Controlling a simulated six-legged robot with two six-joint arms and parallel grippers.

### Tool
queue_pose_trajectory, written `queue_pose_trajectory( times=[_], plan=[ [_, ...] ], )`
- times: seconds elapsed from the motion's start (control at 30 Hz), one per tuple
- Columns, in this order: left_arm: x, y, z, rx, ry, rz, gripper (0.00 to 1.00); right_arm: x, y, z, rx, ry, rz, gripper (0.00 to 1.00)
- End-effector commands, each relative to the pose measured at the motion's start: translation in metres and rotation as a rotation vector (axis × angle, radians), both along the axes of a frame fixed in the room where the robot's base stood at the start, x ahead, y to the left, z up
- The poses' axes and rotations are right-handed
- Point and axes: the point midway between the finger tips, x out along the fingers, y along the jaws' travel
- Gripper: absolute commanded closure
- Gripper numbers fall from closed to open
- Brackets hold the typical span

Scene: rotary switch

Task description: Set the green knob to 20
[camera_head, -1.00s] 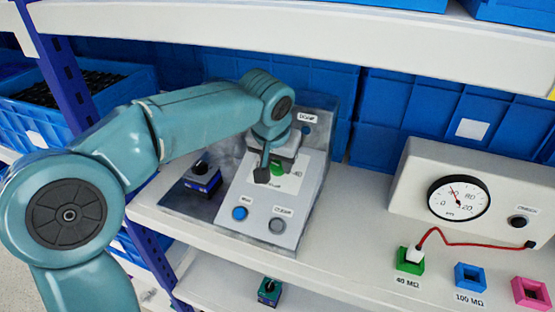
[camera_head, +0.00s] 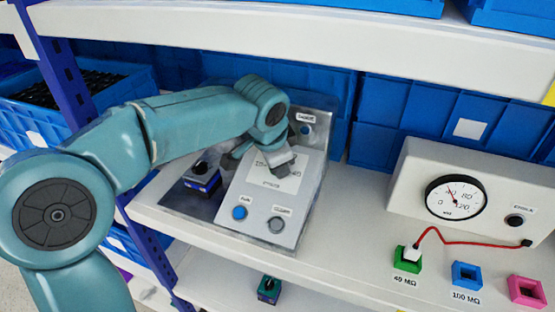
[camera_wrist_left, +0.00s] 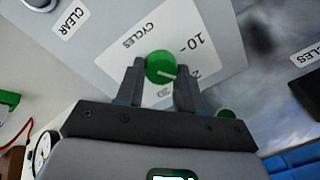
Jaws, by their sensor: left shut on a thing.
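In the head view my left gripper (camera_head: 262,158) covers the knob, on the sloped panel (camera_head: 258,205). My right gripper is not in view.
A blue button (camera_head: 240,213) and a grey button (camera_head: 277,225) are low on the panel. A dark-blue box with a black top (camera_head: 203,180) stands left of it. A dial gauge (camera_head: 455,197) and coloured sockets are to the right. A shelf (camera_head: 300,45) runs overhead.

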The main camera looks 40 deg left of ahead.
Motion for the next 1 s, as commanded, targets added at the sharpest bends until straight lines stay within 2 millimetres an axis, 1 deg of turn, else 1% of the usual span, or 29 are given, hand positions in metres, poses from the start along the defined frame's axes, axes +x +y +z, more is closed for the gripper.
queue_pose_trajectory(
  times=[0.27, 0.67, 0.7, 0.73, 0.77, 1.0],
  plan=[
    [-0.0007, 0.0008, 0.0007, 0.021, 0.004, -0.048, 0.93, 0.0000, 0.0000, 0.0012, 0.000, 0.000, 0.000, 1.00],
    [-0.0005, 0.0010, 0.0009, 0.022, 0.005, -0.051, 0.93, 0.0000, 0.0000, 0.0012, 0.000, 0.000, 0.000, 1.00],
    [-0.0005, 0.0010, 0.0009, 0.022, 0.005, -0.051, 0.53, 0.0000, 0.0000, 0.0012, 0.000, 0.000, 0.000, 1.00],
    [-0.0005, 0.0010, 0.0009, 0.022, 0.004, -0.051, 0.43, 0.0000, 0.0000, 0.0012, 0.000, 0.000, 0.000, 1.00],
    [-0.0005, 0.0010, 0.0009, 0.022, 0.004, -0.051, 0.37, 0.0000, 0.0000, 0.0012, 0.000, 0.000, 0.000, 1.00],
    [-0.0003, 0.0005, 0.0005, 0.021, 0.004, -0.052, 0.37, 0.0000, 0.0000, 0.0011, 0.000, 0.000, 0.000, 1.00]
  ],
)
